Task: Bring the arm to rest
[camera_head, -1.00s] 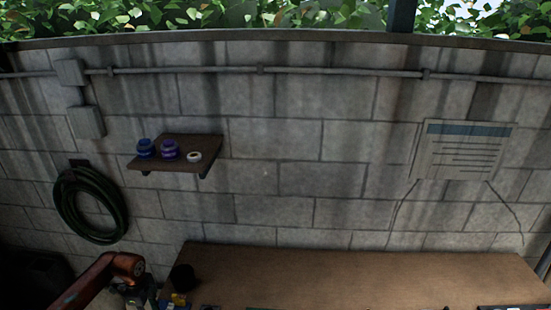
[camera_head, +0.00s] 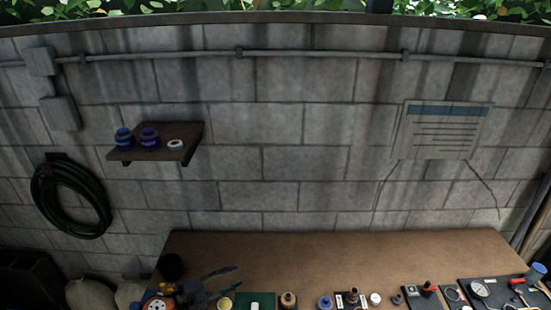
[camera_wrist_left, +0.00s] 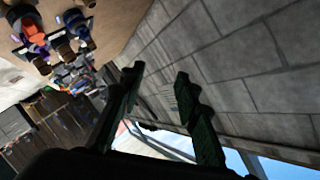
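My left gripper (camera_head: 237,277) shows at the bottom left of the head view, over the left end of the wooden bench (camera_head: 330,248). Its two dark fingers are spread apart with nothing between them. In the left wrist view, the fingers of the left gripper (camera_wrist_left: 159,76) are also apart and empty, with the block wall behind them. My right gripper is not in view.
Several small parts line the bench's front, including a blue-topped piece (camera_head: 325,302) and a gauge (camera_head: 479,289). A dark cup (camera_head: 171,266) stands near the gripper. A wall shelf (camera_head: 157,153) holds small jars. A hose (camera_head: 70,196) hangs left. The bench's back strip is clear.

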